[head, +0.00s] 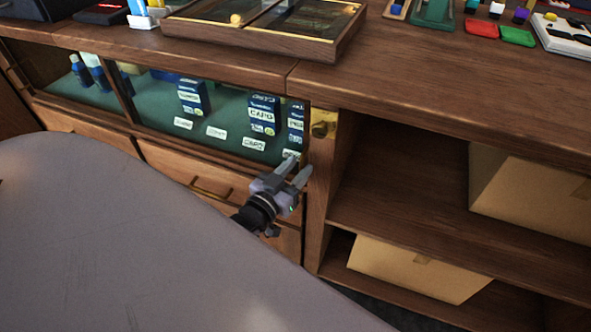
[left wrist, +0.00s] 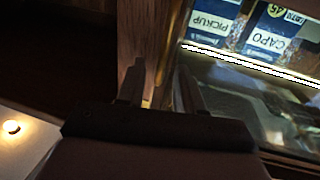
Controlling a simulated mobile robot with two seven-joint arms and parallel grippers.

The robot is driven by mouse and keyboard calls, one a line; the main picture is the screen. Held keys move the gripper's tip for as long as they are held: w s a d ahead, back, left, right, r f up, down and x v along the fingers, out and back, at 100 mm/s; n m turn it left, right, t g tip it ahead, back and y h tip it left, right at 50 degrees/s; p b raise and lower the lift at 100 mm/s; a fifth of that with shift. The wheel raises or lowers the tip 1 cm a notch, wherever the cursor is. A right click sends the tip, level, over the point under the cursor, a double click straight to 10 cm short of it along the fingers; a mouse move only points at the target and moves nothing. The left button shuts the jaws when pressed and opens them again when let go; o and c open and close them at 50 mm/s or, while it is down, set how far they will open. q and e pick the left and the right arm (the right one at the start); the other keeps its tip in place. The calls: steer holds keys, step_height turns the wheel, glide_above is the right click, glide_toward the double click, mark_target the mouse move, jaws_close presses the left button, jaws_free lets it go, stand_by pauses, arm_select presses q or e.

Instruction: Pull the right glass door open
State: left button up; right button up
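The right glass door (head: 222,135) is a pane in the counter front, with blue boxes and white "CAPO" labels behind it. It looks closed, its right edge against a wooden post (head: 318,190). My left gripper (head: 297,172) is at the door's lower right corner, fingers parted. In the left wrist view the two fingers (left wrist: 160,85) stand apart in front of the post and the door's edge, with a small brass-coloured strip between them. The glass (left wrist: 235,85) lies to their right there. Contact cannot be told. No handle is clearly visible. My right gripper is not in view.
Wooden drawers with a brass pull (head: 210,191) lie below the glass. Right of the post are open shelves with cardboard boxes (head: 535,195). A brass plate (head: 323,124) is on the post. A framed display case (head: 265,52) and small items stand on the countertop (head: 440,85).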

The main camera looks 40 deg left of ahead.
arm_select(q)
jaws_close()
stand_by(1.3)
